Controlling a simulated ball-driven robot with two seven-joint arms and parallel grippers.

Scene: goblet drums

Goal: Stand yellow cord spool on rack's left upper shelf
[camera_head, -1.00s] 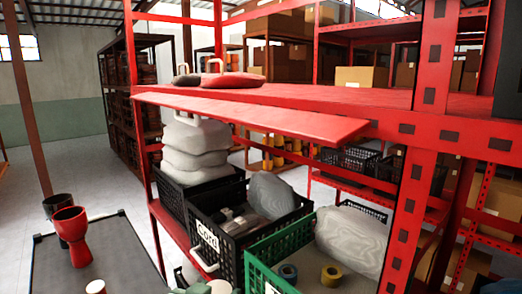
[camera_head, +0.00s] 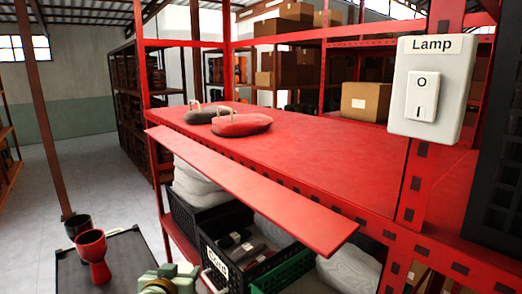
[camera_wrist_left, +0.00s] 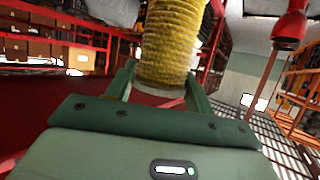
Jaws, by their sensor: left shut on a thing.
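The yellow cord spool (camera_wrist_left: 172,38) shows in the left wrist view, wound with ribbed yellow cord. My left gripper (camera_wrist_left: 160,72) is shut on it, with one green finger on each side. In the head view my left gripper (camera_head: 168,280) is only partly in view at the bottom edge, below and in front of the rack; I cannot make out the spool there. The rack's red upper shelf (camera_head: 320,155) runs across the head view, with a bare red board (camera_head: 245,185) along its front. My right gripper is not in view.
A grey pad (camera_head: 203,114) and a red pad (camera_head: 242,125), both with handles, lie on the shelf's far left part; the rest of it is clear. A Lamp switch (camera_head: 423,90) is on the right post. Crates (camera_head: 215,250) stand below. A red goblet drum (camera_head: 93,255) stands at left.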

